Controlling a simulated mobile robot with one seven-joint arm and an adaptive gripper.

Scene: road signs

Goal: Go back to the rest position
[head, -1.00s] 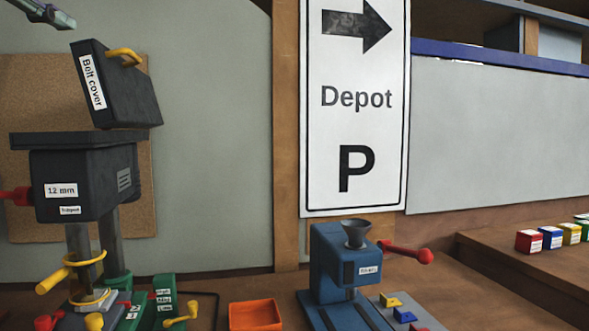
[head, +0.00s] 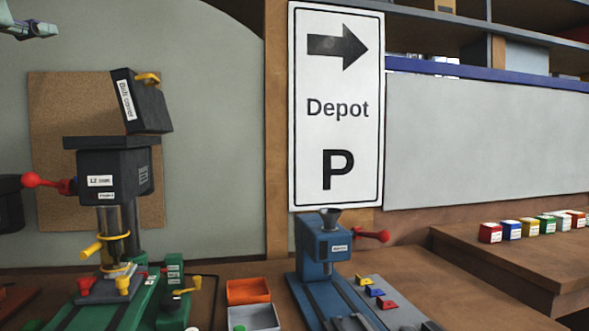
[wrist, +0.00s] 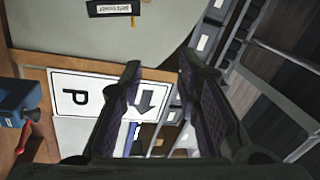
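My gripper (wrist: 158,85) shows in the wrist view with its two dark fingers apart and nothing between them. It points towards the wall with the Depot sign (wrist: 100,92), which appears turned on its side there. In the head view only a grey piece of my arm shows at the top left corner; the fingers are not clearly visible there. The Depot sign (head: 337,105), white with a black arrow and a P, hangs upright on the wall.
A dark drill press (head: 115,175) with a tilted belt cover (head: 147,105) stands left. A blue machine (head: 322,245) with a red-knobbed lever stands mid-bench. An orange bin (head: 248,291) lies between them. Several coloured boxes (head: 511,230) line the right bench. The air before the sign is clear.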

